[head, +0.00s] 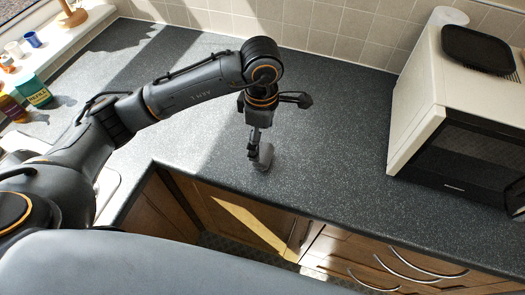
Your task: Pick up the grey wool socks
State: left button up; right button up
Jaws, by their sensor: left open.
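My left gripper (279,130) is open above the dark speckled worktop (330,150), near the inner corner of its front edge. One finger points to the right and the other points down toward the front edge. A small grey thing (265,157) shows right at the tip of the lower finger. It may be the grey wool socks, but it is too small and too partly covered to be sure. I cannot tell whether the finger touches it. My right gripper is not in view.
A cream microwave (417,110) stands at the right with a black tray-like thing (478,50) on top. A paper roll (448,17) is behind it. A green pot (35,91) and small cups stand at the left. The worktop between is clear.

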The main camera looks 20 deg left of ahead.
aim_at(262, 151)
pick_arm(q)
notch_tip(262, 151, down, 3)
jog(key=shift+r, duration=0.1)
jog(key=f+p, duration=0.3)
jog(key=f, duration=0.1)
jog(key=shift+w, duration=0.35)
jog(key=shift+f, duration=0.65)
jog(key=c, duration=1)
